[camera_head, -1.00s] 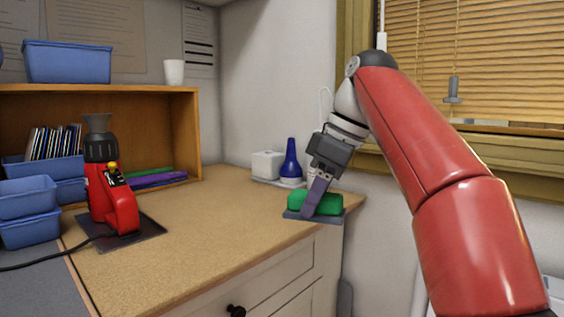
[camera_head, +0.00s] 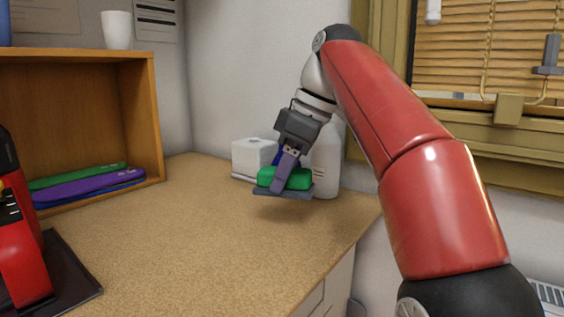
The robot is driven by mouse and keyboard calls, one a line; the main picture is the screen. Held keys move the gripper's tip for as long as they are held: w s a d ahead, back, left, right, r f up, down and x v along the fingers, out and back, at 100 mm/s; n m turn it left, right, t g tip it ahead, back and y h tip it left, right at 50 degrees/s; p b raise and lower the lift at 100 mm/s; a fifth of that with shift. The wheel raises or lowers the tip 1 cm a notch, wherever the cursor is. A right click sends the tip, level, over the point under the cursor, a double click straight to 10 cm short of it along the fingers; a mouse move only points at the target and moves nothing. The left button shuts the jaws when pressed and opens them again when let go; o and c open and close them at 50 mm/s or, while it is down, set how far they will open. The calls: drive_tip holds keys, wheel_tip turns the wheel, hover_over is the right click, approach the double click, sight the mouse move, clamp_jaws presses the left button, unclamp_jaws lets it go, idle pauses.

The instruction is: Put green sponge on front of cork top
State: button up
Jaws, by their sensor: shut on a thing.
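The green sponge (camera_head: 298,180) is in my gripper (camera_head: 283,183), near the back right of the cork top (camera_head: 190,240). One finger shows in front of the sponge, and the far finger is hidden. My gripper is shut on the sponge. A flat blue-grey piece (camera_head: 283,193) sits directly under the sponge; I cannot tell whether it is part of it. A soft shadow lies on the cork below, and the piece looks raised a little above the surface.
A white box (camera_head: 253,157) and a white bottle (camera_head: 327,160) stand close behind the sponge. A red tool (camera_head: 20,240) stands on a dark mat (camera_head: 72,272) at left. A wooden shelf (camera_head: 145,115) holds flat coloured items. The front and middle cork are clear.

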wheel_tip(320, 180, down, 5)
drive_tip(key=shift+s+r+b, duration=0.1)
drive_tip(key=shift+b, duration=0.45)
drive_tip(key=shift+f+b, duration=0.3)
drive_tip(key=shift+f, duration=0.25)
drive_tip(key=shift+f+b, duration=0.35)
drive_tip(key=shift+f, duration=0.1)
drive_tip(key=o, duration=0.9)
drive_tip(key=shift+o, duration=0.2)
drive_tip(key=shift+r, duration=0.15)
